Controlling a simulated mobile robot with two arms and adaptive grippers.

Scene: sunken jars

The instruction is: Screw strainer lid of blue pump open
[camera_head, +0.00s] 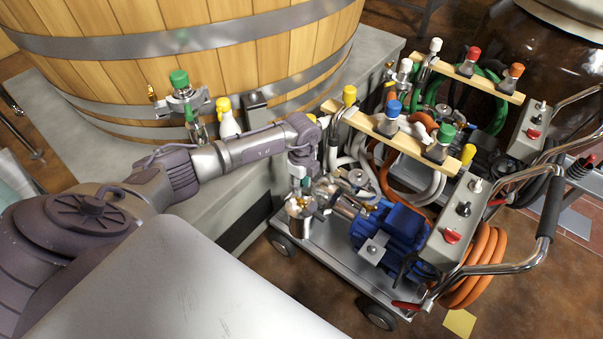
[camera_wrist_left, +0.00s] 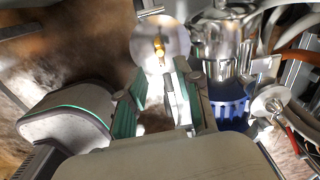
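The blue pump (camera_head: 385,235) sits on the nearer cart, with a shiny metal strainer cylinder (camera_head: 299,228) at its left end. My left gripper (camera_head: 301,190) points down just above the strainer's top. In the left wrist view, the round metal strainer lid (camera_wrist_left: 172,35) with a brass piece at its middle lies beyond the fingertips. There my left gripper (camera_wrist_left: 160,92) has its green-padded fingers apart, with the lid not clearly between them. I cannot tell whether a finger touches the lid. The pump's blue body (camera_wrist_left: 228,105) shows at the right. My right gripper is out of view.
A wooden rail (camera_head: 400,137) with coloured valves stands close behind the strainer. Hoses (camera_head: 480,265) and a chrome handle (camera_head: 515,190) are at the right. A wooden vat (camera_head: 205,60) on a grey plinth is at the back left. A second cart stands behind.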

